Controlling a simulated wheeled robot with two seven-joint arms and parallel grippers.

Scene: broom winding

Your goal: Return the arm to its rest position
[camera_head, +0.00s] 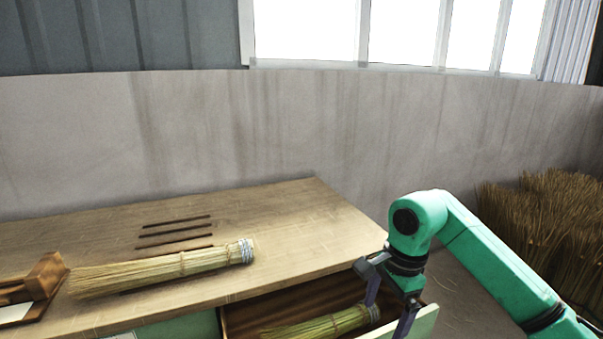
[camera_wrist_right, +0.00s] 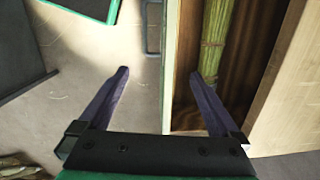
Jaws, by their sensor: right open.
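My right arm comes in from the right in the head view, and its gripper (camera_head: 388,300) hangs over the right end of an open drawer (camera_head: 238,316). Another broom bundle (camera_head: 165,270) lies on the table top (camera_head: 290,215). My left gripper is not in view.
A wooden holder (camera_head: 42,279) stands at the table's left end. Slots (camera_head: 175,233) are cut in the table top. Several straw bundles (camera_head: 550,225) stand at the right by the wall. Bare floor (camera_wrist_right: 100,45) shows beside the drawer.

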